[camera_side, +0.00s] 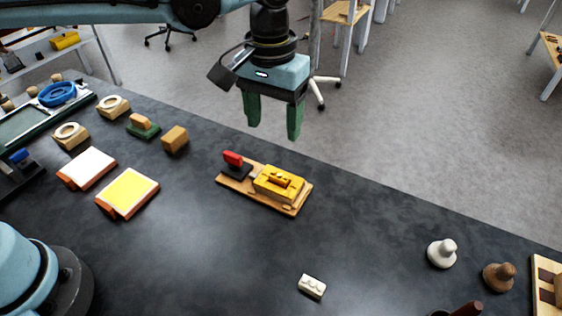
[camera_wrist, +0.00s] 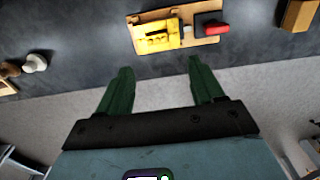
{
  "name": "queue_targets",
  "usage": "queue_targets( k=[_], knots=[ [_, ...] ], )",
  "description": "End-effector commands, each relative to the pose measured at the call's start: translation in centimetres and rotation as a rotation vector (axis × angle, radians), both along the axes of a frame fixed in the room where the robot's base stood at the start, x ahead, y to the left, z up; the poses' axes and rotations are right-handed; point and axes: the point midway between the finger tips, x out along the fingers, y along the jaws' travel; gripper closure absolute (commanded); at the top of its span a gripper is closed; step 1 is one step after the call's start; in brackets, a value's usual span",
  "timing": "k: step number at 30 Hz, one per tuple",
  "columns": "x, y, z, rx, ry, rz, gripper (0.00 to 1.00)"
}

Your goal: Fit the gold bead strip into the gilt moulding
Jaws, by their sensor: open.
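The gold-yellow moulding (camera_side: 262,190) sits on a wooden board (camera_side: 293,209) in the middle of the dark table. A raised, bumpy gold piece (camera_side: 281,178) shows on its top; I cannot tell whether this is the separate bead strip. The moulding also shows in the wrist view (camera_wrist: 148,45), near the top. A small cream block with bumps (camera_side: 312,286) lies alone nearer the front. My gripper (camera_side: 274,131) points down with its green fingers apart and empty. It hangs above the table's far edge, clear of the board. Both fingers show in the wrist view (camera_wrist: 160,66).
A red-handled clamp (camera_side: 233,159) stands on the board's left end. A wooden block (camera_side: 174,139), a yellow pad (camera_side: 128,192) and a white pad (camera_side: 88,168) lie left. White (camera_side: 441,254) and brown (camera_side: 498,276) knobs stand right. The table between is mostly clear.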

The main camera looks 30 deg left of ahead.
Motion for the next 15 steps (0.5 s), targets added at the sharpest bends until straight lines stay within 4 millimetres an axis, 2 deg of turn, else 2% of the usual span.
queue_targets(
  k=[5, 9, 15],
  knots=[
    [-0.7, 4.4, 1.2, -0.036, -0.083, 0.008, 0.33],
    [-1.9, 8.7, 1.8, -0.062, -0.184, 0.01, 0.33],
    [-4.5, 14.2, 1.5, -0.069, -0.336, 0.01, 0.33]
  ],
)
